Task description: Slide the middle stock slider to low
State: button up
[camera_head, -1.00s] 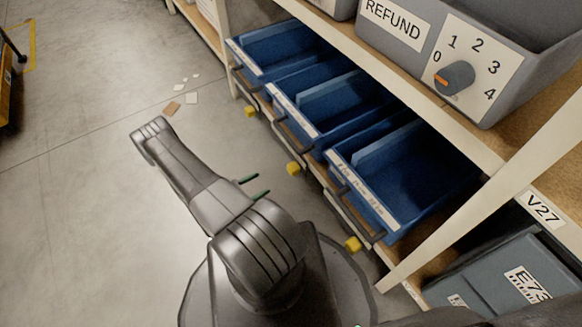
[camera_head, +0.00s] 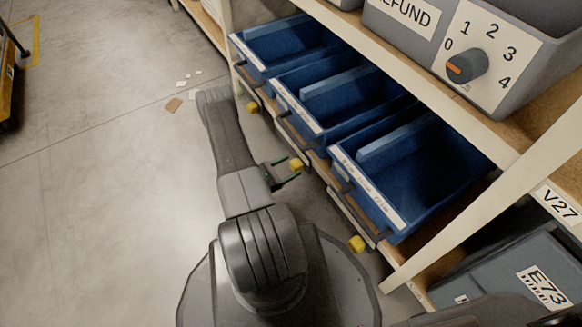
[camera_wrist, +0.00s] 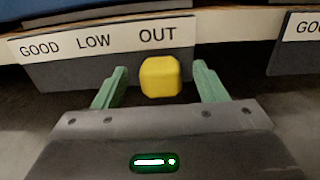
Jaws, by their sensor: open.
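The middle stock slider's yellow knob (camera_head: 296,164) sticks out from the shelf edge below the middle blue bin. In the wrist view the knob (camera_wrist: 160,77) stands under the word OUT, at the right end of a label strip (camera_wrist: 95,42) reading GOOD, LOW, OUT. My gripper (camera_head: 288,171) is at this knob. In the wrist view my gripper (camera_wrist: 160,84) is open, with one green finger on each side of the knob. Gaps show between the knob and both fingers, wider on the left. Whether the knob reaches fully between the fingertips is hard to tell.
Two more yellow knobs sit along the rack, a far one (camera_head: 253,107) and a near one (camera_head: 357,243). Blue bins (camera_head: 385,205) with dark handles stand above them. A slanted rack post (camera_head: 470,215) is at right.

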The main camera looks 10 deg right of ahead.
jog(key=shift+w+d, duration=0.2)
jog(key=shift+d, duration=0.45)
